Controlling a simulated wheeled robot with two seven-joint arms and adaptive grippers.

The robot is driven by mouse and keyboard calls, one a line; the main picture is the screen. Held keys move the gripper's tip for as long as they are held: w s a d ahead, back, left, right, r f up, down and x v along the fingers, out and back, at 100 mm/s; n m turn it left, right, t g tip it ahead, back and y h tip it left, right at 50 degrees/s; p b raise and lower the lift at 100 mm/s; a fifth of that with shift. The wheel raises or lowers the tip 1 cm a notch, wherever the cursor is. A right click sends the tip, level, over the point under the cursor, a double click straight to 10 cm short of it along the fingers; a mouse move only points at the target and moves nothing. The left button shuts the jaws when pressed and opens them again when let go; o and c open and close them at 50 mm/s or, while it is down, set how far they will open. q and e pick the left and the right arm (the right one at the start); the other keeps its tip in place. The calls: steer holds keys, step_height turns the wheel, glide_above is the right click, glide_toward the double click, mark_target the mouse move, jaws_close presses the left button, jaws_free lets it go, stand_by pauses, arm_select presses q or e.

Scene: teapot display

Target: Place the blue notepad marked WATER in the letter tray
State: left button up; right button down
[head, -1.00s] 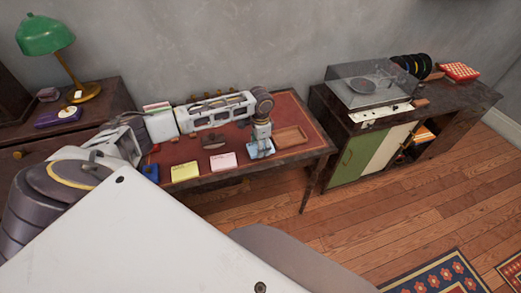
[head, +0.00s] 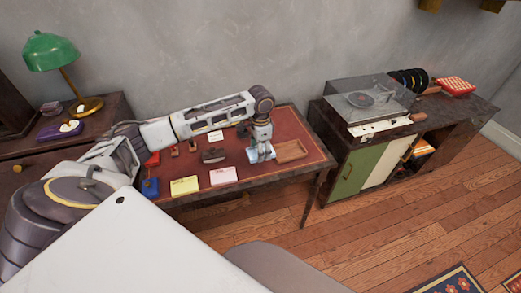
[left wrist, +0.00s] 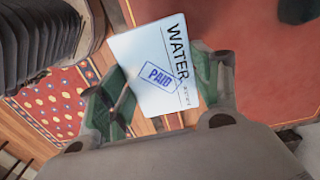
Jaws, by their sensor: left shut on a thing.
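The pale blue notepad (left wrist: 153,55) fills the middle of the left wrist view, with WATER printed along one side and a blue PAID stamp. My left gripper (left wrist: 165,90) is shut on it, with green-padded fingers on either side of its near part. In the head view the left gripper (head: 262,153) points down over the red-topped desk, and the notepad (head: 254,157) shows partly behind the fingers. I cannot tell how high it is held. The wooden letter tray (head: 291,150) lies just to the right and looks empty. My right gripper is in neither view.
A yellow notepad (head: 185,186) and a pink notepad (head: 223,176) lie along the desk's front. A dark blotter (head: 213,155) and a white card (head: 215,136) lie behind. A blue item (head: 150,187) is at the left. A record-player cabinet (head: 370,150) stands right of the desk.

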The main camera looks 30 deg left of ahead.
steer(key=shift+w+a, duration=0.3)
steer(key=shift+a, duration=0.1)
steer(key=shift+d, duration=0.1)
